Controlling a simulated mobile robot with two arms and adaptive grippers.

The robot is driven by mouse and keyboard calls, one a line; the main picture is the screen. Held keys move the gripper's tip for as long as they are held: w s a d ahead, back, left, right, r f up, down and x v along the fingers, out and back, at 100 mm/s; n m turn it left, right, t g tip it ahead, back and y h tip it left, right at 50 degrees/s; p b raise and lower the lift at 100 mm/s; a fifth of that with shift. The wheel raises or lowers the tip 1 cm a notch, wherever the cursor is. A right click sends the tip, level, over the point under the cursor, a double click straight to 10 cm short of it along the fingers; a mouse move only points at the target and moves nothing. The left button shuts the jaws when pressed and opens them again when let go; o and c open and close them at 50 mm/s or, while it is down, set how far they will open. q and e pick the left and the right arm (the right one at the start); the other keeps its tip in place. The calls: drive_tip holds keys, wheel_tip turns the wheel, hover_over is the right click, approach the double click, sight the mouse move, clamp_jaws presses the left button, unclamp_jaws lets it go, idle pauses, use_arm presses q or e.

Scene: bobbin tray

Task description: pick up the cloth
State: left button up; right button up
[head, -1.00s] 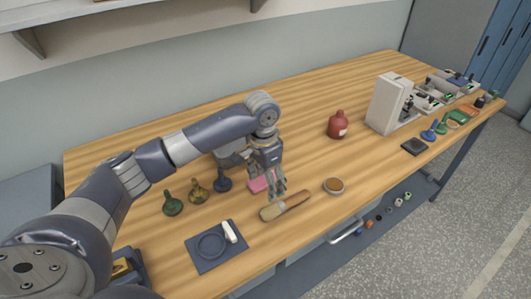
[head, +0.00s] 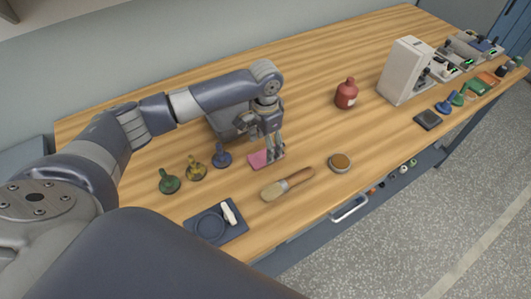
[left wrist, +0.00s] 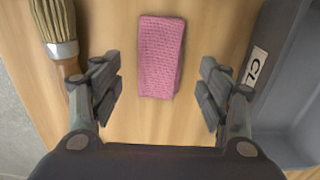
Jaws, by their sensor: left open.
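The cloth (head: 259,160) is a pink folded rectangle lying flat on the wooden table. In the left wrist view the cloth (left wrist: 161,57) lies centred between my open fingers and a little ahead of them. My left gripper (head: 276,155) is over the cloth's right part in the head view and hides some of it. In the left wrist view the left gripper (left wrist: 160,98) has its fingers wide apart with nothing between them touching the cloth. My right gripper is not in view.
A brush (head: 287,184) lies close in front of the cloth, also seen in the left wrist view (left wrist: 56,27). A grey bin (left wrist: 284,90) with a label stands on the other side. Several coloured bobbin-like items (head: 170,182) and a red bottle (head: 346,94) stand on the table.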

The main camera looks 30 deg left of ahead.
sight(265, 153)
use_arm(q)
wheel_tip(265, 153, down, 3)
drive_tip(key=shift+f+p, duration=0.15)
drive_tip(key=shift+p, duration=0.3)
drive_tip(key=shift+f, duration=0.15)
drive_tip(key=c, duration=1)
wheel_tip(265, 153, up, 9)
drive_tip(key=shift+f+b, duration=0.1)
drive_tip(key=shift+b, duration=1)
drive_tip(key=shift+r, duration=0.6)
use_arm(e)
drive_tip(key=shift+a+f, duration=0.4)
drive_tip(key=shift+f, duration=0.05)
